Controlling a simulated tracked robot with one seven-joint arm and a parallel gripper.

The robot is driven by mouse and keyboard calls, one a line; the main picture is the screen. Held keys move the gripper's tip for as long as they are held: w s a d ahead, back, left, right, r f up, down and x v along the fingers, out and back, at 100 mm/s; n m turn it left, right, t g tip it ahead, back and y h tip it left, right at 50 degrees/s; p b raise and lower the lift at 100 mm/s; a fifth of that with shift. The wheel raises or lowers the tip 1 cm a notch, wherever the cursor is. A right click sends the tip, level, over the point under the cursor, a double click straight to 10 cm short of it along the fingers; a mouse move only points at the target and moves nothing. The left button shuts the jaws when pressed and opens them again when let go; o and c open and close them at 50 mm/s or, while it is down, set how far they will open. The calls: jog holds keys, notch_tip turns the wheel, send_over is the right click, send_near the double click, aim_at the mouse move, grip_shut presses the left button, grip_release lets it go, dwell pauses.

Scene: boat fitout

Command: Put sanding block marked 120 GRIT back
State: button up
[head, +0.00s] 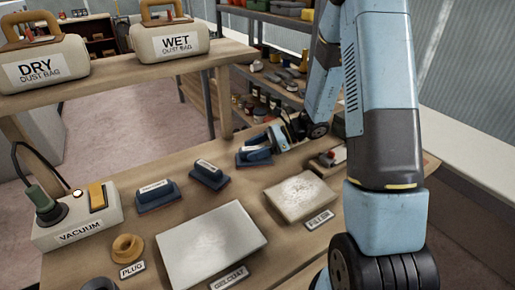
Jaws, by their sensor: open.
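Three dark blue sanding blocks with white labels sit in a slanting row on the wooden bench. One is at the left (157,197), one in the middle (209,175), and one at the right (252,158). The label print is too small to read, so I cannot tell which is the 120 GRIT block. My gripper (271,142) is open, close at the right block's far right side. I cannot tell whether its fingers are around the block or touching it. The fingertips are small and partly hidden.
A vacuum box (78,219), a plug ring (128,247), a gelcoat panel (210,245) and a filler panel (300,195) lie on the bench. A raised shelf (130,70) holds dry (45,65) and wet (168,42) dust bags. Shelving (268,85) stands behind.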

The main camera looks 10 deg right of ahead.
jog(key=shift+r, duration=0.1)
jog(key=v, duration=1.1)
jog(key=s+d+r+n+t+h, duration=0.3)
jog(key=s+r+n+t+h, duration=0.2)
jog(key=s+r+n+h, duration=0.8)
jog(key=s+r+n, duration=0.5)
jog(key=s+r, duration=0.4)
jog(key=s, duration=0.1)
jog(key=shift+s+d+t+h, duration=0.15)
jog(key=shift+s+t+h, duration=0.15)
jog(key=shift+s, duration=0.05)
